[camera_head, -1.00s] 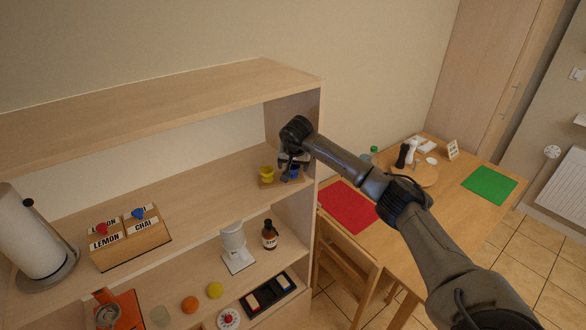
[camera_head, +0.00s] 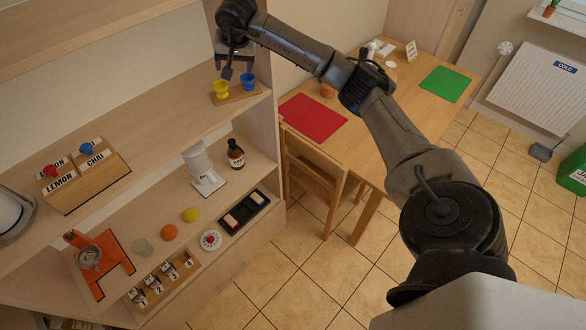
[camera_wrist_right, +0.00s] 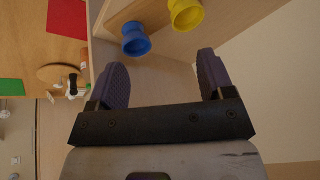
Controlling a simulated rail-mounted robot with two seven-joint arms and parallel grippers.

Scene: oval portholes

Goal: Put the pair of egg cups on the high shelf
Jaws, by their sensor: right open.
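The egg cups are a yellow cup (camera_head: 221,88) and a blue cup (camera_head: 248,81). They stand side by side on a small wooden board (camera_head: 236,98) at the right end of the shelf under the top board. My right gripper (camera_head: 237,70) is just above and behind the cups, open, with nothing between its fingers. In the right wrist view, the blue cup (camera_wrist_right: 135,40) and yellow cup (camera_wrist_right: 185,14) lie beyond the open fingertips (camera_wrist_right: 160,62), apart from them. My left gripper is not in view.
The top board (camera_head: 90,30) and the right side panel (camera_head: 243,32) enclose the cups' corner. A lemon and chai box (camera_head: 85,175) stands farther left on the same shelf, with free room between. A brown bottle (camera_head: 236,153) and white dispenser (camera_head: 202,170) stand below.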

